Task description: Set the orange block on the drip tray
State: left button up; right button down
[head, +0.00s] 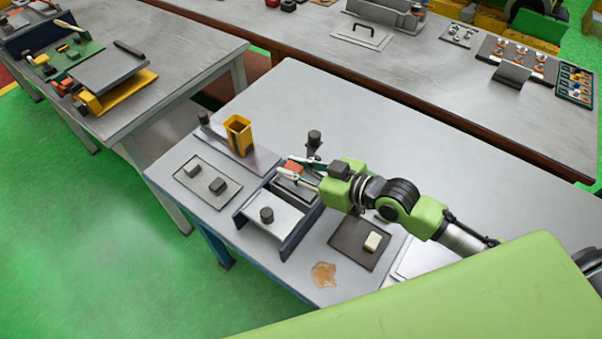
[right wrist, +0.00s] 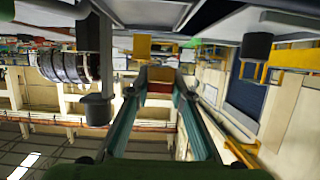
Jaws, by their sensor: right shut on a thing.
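My right gripper (head: 298,177) reaches in from the right over the near table, its fingers pointing left. It is shut on the orange block (head: 293,167), which shows reddish at the fingertips. In the right wrist view the block (right wrist: 160,86) sits between the two teal-sided fingers (right wrist: 158,98). The gripper is over the far end of a dark-railed fixture (head: 284,248); the gap under the block is hard to judge. I cannot tell for certain which flat piece is the drip tray. My left gripper is not in view.
A dark mat (head: 347,243) with a white block (head: 373,241) and an amber puddle (head: 323,275) lie in front. A dark knobbed post (head: 314,140) stands behind the gripper.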

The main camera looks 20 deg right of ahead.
aim_at(301, 174)
jog(key=shift+w+d+f, duration=0.3)
jog(key=shift+d+f, duration=0.25)
jog(key=shift+f, duration=0.25)
jog(key=f, duration=0.1)
jog(key=d+f, duration=0.1)
jog(key=shift+w+f, duration=0.2)
jog(key=shift+f, duration=0.65)
jog(key=shift+a, duration=0.1)
jog(key=shift+f, duration=0.1)
jog(key=c, duration=2.2)
grip_release()
jog(key=shift+f, duration=0.1)
jog(key=o, duration=0.4)
jog(key=shift+s+b, duration=0.1)
jog(key=shift+b, duration=0.2)
